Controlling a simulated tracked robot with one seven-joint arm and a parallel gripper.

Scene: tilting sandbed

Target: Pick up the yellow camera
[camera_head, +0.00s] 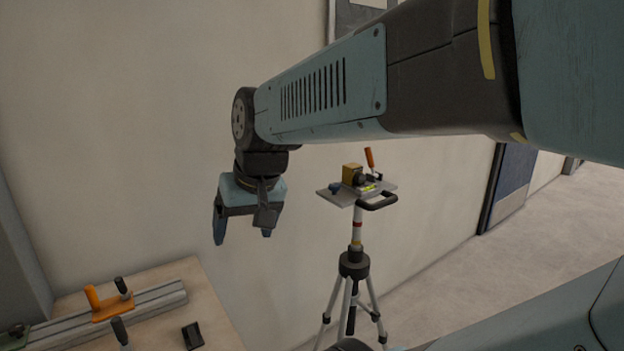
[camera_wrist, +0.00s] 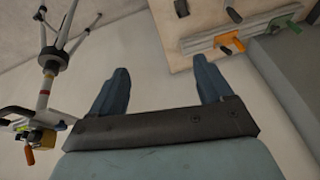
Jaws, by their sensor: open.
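The yellow camera (camera_head: 352,174) is a small boxy thing with a dark lens side. It sits on the grey plate (camera_head: 334,197) on top of a tripod (camera_head: 354,264). In the wrist view the yellow camera (camera_wrist: 47,139) is at the lower left edge, partly cut by other parts. My gripper (camera_head: 241,232) hangs pointing down to the left of the tripod in the head view, apart from the camera. In the wrist view my gripper (camera_wrist: 160,88) has its two blue fingers spread, with nothing between them but wall and floor behind.
An orange-handled tool (camera_head: 370,158) stands on the same plate, near a black handle (camera_head: 378,202). A wooden bench (camera_head: 215,300) at lower left bears a metal rail (camera_head: 160,297) with an orange clamp (camera_head: 108,305) and a small black item (camera_head: 193,335). A wall stands behind.

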